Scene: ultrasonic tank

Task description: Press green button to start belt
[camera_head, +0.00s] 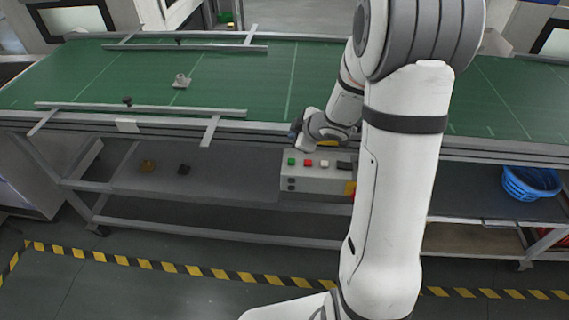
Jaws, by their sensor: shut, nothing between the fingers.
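The green button (291,161) is at the left end of a row of buttons on the grey control box (308,185), which is mounted at the front of the conveyor. A red button (308,163) and a pale button (324,164) sit to its right. The green conveyor belt (245,85) runs across the view behind the box. My gripper (297,133) is above and a little behind the green button, apart from it in the picture. Its fingers are small, dark and partly hidden by the wrist. It looks shut and empty.
A small grey metal part (181,81) lies on the belt between two guide rails (140,108). A blue basket (530,182) sits on the lower shelf at right. Yellow-black tape (205,271) marks the open floor in front.

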